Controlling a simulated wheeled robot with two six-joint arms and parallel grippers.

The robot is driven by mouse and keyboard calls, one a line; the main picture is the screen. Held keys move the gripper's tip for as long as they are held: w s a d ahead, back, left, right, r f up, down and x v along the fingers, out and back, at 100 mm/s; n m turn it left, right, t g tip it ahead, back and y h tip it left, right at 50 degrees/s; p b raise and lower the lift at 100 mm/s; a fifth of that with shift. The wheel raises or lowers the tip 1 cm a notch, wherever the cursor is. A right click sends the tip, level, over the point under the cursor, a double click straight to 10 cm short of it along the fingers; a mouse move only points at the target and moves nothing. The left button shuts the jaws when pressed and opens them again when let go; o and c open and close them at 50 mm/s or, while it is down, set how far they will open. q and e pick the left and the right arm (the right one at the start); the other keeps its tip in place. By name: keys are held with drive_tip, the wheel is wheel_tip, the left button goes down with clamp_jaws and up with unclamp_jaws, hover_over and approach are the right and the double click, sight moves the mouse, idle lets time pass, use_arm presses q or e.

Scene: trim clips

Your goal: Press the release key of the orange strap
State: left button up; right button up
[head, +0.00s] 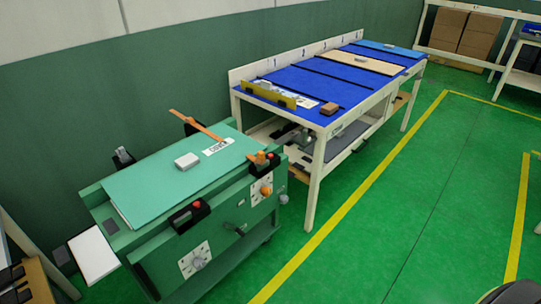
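An orange strap (197,125) rises from a dark clip at the back edge of a green cart's top (150,195). Whether the two orange pieces join cannot be told. Neither of my grippers is in view.
A grey-white block (187,160) lies on the cart's top. Dials (195,260) and a dark handle (234,229) are on its front. A long blue-topped bench (300,85) stands behind right. The green floor (400,220) in front is clear.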

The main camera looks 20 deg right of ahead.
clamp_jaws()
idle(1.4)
